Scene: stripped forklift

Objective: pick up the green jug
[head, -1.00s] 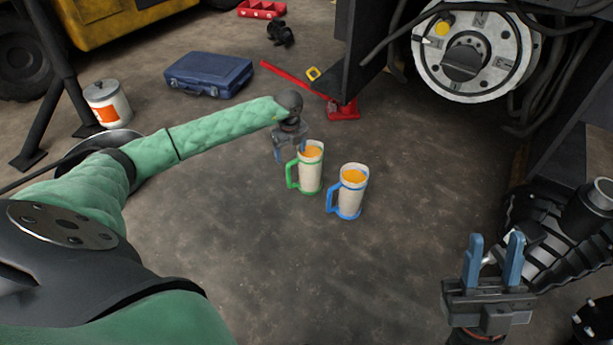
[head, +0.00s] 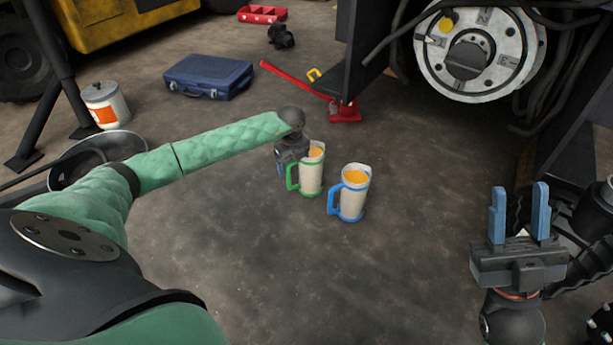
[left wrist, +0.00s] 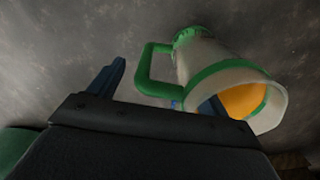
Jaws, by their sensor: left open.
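The green jug (head: 311,175), cream with green bands, a green handle and orange contents, stands on the floor in the middle of the head view. My left gripper (head: 284,166) is open at its handle side, partly hidden by its own wrist. In the left wrist view the jug (left wrist: 225,78) lies at the upper right, and its green handle (left wrist: 146,72) shows between the two blue fingers of the gripper (left wrist: 164,84). The right finger is partly hidden at the jug's body; contact cannot be told. My right gripper (head: 520,212) is open and empty at the right.
A similar jug with blue bands and handle (head: 353,193) stands close to the right of the green one. A red jack (head: 344,112), a blue case (head: 209,77) and the forklift's wheel hub (head: 470,58) are behind. The floor in front is clear.

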